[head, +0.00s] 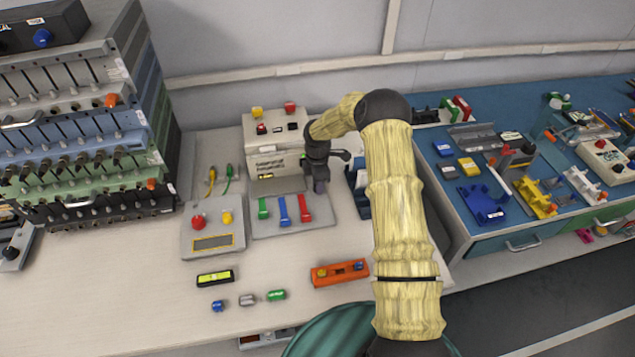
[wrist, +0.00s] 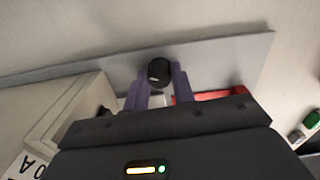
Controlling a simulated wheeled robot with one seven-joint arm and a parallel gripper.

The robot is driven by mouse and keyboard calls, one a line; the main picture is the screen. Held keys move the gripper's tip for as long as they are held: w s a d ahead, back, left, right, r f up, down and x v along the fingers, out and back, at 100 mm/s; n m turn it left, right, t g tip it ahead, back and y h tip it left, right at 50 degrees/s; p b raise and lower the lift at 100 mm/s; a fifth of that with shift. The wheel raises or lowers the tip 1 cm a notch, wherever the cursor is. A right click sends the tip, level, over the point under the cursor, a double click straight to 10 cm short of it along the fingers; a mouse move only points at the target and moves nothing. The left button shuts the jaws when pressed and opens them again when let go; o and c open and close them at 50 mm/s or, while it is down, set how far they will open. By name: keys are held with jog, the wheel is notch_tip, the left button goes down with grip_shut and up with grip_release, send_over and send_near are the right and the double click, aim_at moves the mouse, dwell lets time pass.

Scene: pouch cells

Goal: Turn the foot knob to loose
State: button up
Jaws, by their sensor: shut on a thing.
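The foot knob (wrist: 159,72) is a small round black knob with a pale mark, seen near the middle of the wrist view. It sits over the grey base plate (wrist: 222,62). The two purple fingers of my gripper (wrist: 161,80) are on either side of it and shut on it. In the head view my gripper (head: 319,186) points down at the right side of the plate (head: 290,227), beside the red lever (head: 304,208). The knob cannot be made out there; my gripper hides it. The word the knob points to cannot be read.
A white machine box (head: 275,130) stands behind the plate, with green (head: 263,208) and blue (head: 284,211) levers before it. A control box (head: 212,228) with red and yellow buttons is left. A dark blue holder (head: 359,190) is close on the right. The bench front holds an orange fixture (head: 340,273).

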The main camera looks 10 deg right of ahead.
jog(key=shift+d+n, duration=0.15)
jog(key=shift+n, duration=1.05)
jog(key=o, duration=1)
notch_tip(320, 180, up, 17)
jog(key=b, duration=0.1)
jog(key=shift+r, duration=0.2)
